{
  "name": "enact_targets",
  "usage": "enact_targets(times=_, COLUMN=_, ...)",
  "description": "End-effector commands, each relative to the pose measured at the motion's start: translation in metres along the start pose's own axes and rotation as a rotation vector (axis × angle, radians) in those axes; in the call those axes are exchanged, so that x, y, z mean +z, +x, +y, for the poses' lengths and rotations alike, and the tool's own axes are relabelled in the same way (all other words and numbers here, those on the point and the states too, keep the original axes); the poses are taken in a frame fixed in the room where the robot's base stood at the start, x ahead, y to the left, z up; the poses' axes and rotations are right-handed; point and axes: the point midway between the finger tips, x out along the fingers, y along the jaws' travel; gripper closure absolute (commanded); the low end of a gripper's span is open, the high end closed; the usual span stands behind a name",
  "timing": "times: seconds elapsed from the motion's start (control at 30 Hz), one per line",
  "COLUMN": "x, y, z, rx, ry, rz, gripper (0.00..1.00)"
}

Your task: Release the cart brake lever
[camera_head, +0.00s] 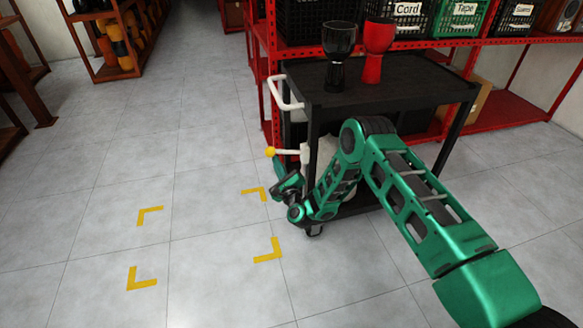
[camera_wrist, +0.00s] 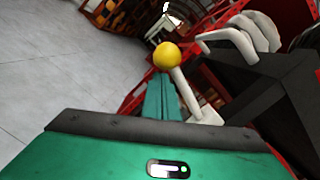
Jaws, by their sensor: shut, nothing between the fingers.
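The black cart (camera_head: 388,92) stands right of centre in the head view. Its brake lever is a white rod with a yellow ball knob (camera_head: 270,151), sticking out to the left from the cart's side. In the wrist view the yellow knob (camera_wrist: 167,56) is just beyond my fingertips, with the white rod (camera_wrist: 184,95) slanting down right to a pale bracket. My gripper (camera_head: 283,165) is low beside the cart's left side, close below the knob. The closed green fingers (camera_wrist: 161,82) are empty. I cannot tell whether they touch the knob. My arm hides part of the cart's lower section.
A dark goblet drum (camera_head: 338,50) and a red one (camera_head: 377,48) stand on the cart top. A white push handle (camera_head: 284,95) is above the lever. Red shelving (camera_head: 500,43) with labelled crates is behind. Yellow corner marks (camera_head: 148,214) outline clear floor at left.

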Motion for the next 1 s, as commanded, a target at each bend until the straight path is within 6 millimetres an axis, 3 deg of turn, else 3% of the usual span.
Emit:
enact_targets(times=0.33, x=0.001, y=0.000, z=0.002, rx=0.000, ry=0.026, rz=-0.001, gripper=1.00)
enact_targets(times=0.63, x=-0.028, y=-0.008, z=0.023, rx=0.011, ry=0.029, rz=-0.007, gripper=1.00)
enact_targets(times=1.0, x=-0.026, y=-0.056, z=0.025, rx=0.014, ry=0.025, rz=-0.011, gripper=1.00)
